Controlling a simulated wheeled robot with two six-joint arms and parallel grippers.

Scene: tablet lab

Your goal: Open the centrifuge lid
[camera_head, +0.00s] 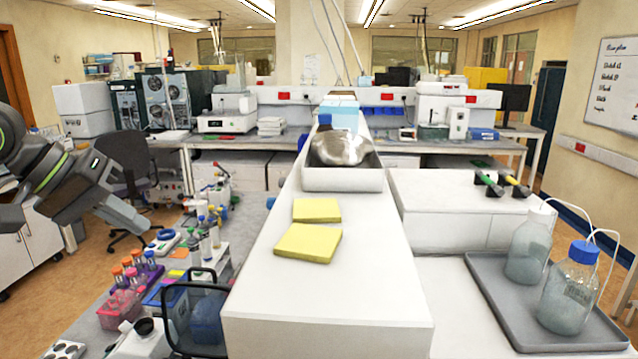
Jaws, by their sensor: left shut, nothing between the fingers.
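I cannot tell for sure which thing is the centrifuge, and no lid can be made out clearly. A white device with a dark round part (142,340) stands at the bottom left, cut by the picture's edge. A white boxy instrument (226,122) stands on the back bench. My left gripper (143,226) comes in from the left, dark grey. It is shut and empty, in front of the chair and beyond the near-left items in the picture. My right gripper is out of view.
A black-framed container (196,316) and a pink tube rack (120,306) crowd the near-left bench. A white shelf (325,310) runs down the middle, with yellow pads (308,243) and a metal tray (342,180). Bottles stand on a grey tray (497,318) at right.

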